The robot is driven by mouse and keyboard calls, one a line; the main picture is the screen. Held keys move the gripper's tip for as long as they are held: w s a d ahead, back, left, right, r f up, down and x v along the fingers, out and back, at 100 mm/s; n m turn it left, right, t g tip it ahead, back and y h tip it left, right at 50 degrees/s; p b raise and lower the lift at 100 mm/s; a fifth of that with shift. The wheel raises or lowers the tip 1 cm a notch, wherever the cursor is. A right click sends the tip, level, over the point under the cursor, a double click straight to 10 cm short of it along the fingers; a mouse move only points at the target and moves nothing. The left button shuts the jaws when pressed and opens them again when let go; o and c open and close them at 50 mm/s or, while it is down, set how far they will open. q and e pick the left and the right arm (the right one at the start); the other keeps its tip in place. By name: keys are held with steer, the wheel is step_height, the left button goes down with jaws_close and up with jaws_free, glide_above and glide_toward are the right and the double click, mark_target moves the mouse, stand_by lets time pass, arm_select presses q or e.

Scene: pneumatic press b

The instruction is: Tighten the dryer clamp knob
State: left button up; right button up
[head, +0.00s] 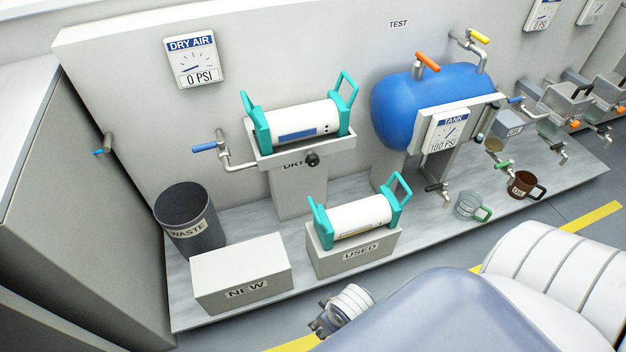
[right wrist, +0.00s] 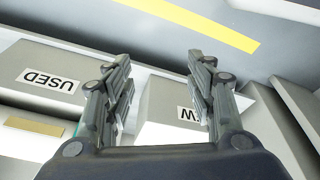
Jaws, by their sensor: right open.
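The dryer clamp knob (head: 312,159) is a small black knob on the front of the grey dryer stand (head: 299,192), partly covering the DRY label. A white cartridge (head: 298,121) with teal end handles and a blue label lies in the dryer cradle above the knob. My right gripper (head: 318,328) is low at the front, below the USED box and well apart from the knob. In the right wrist view the gripper (right wrist: 160,68) is open with nothing between its fingers. The knob does not show in that view. My left gripper is not in view.
The NEW box (head: 241,275) and the USED box (head: 352,257), holding another cartridge (head: 357,216), stand in front of the dryer. A waste bin (head: 187,222) is left. A blue-handled valve (head: 205,147) juts out beside the cradle. The blue tank (head: 405,105) is right.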

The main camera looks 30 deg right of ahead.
step_height(320, 180, up, 3)
steer(key=w+d+t+b, duration=0.1)
steer(key=w+d+b, duration=0.1)
steer(key=b, duration=0.1)
steer(key=n+t+h+b, duration=0.35)
steer(key=n+t, duration=1.05)
steer(key=n, duration=1.5)
glide_toward(314, 164)
steer(key=shift+h, duration=0.35)
steer(key=x, duration=0.6)
steer(key=shift+w+a+p, duration=0.15)
steer(key=shift+w+p, duration=0.05)
steer(key=shift+p, duration=0.2)
steer(key=x, duration=0.3)
steer(key=shift+w+f, duration=0.1)
steer(key=shift+w, duration=0.2)
steer(key=shift+w+d, duration=0.2)
steer(key=shift+w, duration=0.3)
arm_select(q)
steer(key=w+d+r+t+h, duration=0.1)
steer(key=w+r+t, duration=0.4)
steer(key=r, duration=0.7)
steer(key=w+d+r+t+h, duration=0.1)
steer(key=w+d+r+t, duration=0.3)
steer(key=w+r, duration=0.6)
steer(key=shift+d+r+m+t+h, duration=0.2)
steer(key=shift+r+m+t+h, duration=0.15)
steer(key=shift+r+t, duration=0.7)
